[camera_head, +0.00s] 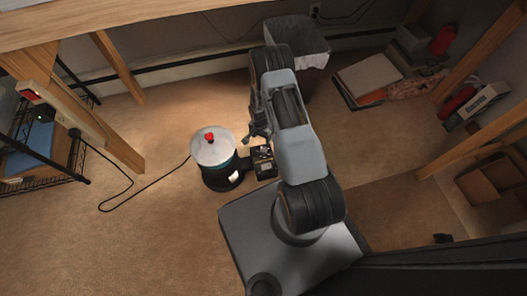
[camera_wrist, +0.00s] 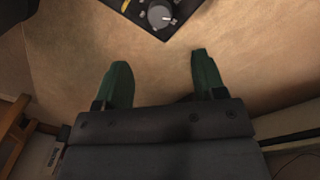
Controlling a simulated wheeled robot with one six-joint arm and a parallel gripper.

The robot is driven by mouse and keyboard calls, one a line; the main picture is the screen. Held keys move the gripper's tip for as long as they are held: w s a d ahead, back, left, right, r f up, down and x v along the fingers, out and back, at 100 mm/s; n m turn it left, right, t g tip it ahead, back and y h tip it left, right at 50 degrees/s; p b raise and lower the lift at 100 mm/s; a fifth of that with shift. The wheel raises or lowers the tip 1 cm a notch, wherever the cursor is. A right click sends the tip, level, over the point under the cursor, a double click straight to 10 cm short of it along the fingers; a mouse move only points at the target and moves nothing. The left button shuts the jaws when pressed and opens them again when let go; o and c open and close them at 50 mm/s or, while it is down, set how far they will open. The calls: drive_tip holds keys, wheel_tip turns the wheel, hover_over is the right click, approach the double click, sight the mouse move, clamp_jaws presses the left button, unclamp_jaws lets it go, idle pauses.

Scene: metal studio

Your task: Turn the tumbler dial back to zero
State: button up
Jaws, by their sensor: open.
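The tumbler (camera_head: 213,149) is a dark drum with a pale lid and a red knob, standing on the carpet left of my arm. Its dark control box (camera_head: 264,161) is attached at its right side. In the wrist view, the round grey dial (camera_wrist: 160,14) sits on the box (camera_wrist: 150,26) at the top edge, with a white pointer mark toward the right; any scale is too small to read. My gripper (camera_wrist: 161,60) is open and empty, its two green fingers apart and short of the dial. In the head view, my gripper (camera_head: 257,132) is just behind the box.
A black cord (camera_head: 140,192) runs from the tumbler to the left across the carpet. A grey bin (camera_head: 300,38) stands behind my arm. Wooden legs (camera_head: 118,66) and a wire shelf (camera_head: 50,175) are at left. Open carpet lies left and front of the tumbler.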

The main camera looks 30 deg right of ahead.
sight(263, 150)
drive_tip(key=f+b, duration=0.1)
drive_tip(key=f, duration=0.3)
drive_tip(key=f+b, duration=0.2)
drive_tip(key=f, duration=0.2)
drive_tip(key=f+b, duration=0.1)
drive_tip(key=f, duration=0.3)
drive_tip(key=shift+s+d+b, duration=0.2)
drive_tip(key=shift+s+b, duration=0.1)
drive_tip(key=shift+b, duration=0.1)
drive_tip(key=c, duration=0.9)
